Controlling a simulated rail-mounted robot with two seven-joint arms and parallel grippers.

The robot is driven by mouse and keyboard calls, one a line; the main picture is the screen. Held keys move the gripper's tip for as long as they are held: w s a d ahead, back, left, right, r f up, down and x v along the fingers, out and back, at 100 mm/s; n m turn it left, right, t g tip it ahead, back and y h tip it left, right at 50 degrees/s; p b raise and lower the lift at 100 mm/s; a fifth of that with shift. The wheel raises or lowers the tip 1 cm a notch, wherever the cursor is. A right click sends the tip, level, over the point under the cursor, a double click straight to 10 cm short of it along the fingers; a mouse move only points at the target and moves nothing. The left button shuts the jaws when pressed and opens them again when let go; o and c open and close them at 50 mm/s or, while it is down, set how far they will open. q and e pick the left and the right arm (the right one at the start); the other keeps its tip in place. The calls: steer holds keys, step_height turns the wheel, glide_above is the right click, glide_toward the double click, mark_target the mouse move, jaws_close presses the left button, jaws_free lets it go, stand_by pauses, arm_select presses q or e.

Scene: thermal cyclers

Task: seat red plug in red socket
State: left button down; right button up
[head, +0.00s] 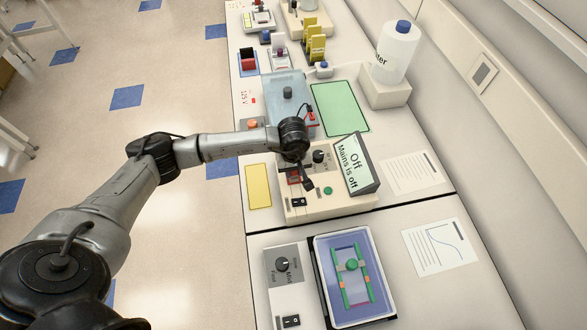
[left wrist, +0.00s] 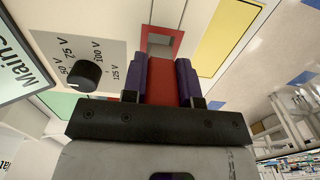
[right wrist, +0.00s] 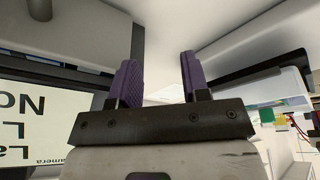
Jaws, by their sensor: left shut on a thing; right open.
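My left gripper (head: 301,178) is over the front of the beige power supply (head: 330,203). In the left wrist view its purple fingers are shut on the red plug (left wrist: 168,82). The red socket (left wrist: 178,40), a red square frame with a grey opening, is directly ahead of the plug. The plug's front end overlaps the socket's near edge in that view; I cannot tell whether they touch. The socket also shows in the head view (head: 292,177), partly covered by the gripper. My right gripper (right wrist: 158,85) is open and empty, away from the bench objects.
The power supply's screen (head: 357,164) reads "Off, Mains is off". Its voltage knob (left wrist: 83,75) is beside the socket. A gel tank (head: 285,92) stands behind, a yellow mat (head: 258,186) at left, and a blue tray (head: 352,308) in front. A large bottle (head: 396,52) stands back right.

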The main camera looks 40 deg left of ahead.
mark_target(293, 175)
steer(key=shift+a+f, duration=0.15)
stand_by(0.3)
arm_select(q)
steer(key=shift+b, duration=0.35)
arm_select(e)
steer(key=shift+f, duration=0.3)
arm_select(q)
steer(key=shift+b, duration=0.3)
arm_select(e)
steer(key=shift+f, duration=0.25)
arm_select(q)
steer(key=shift+f+b, duration=0.55)
arm_select(e)
steer(key=shift+f, duration=0.55)
arm_select(q)
steer(key=shift+f+b, duration=0.95)
steer(key=shift+f, duration=0.05)
arm_select(e)
steer(key=shift+f, duration=0.95)
arm_select(q)
steer(key=c, duration=1.1)
jaws_free()
steer(key=o, duration=0.3)
steer(key=shift+r, duration=0.1)
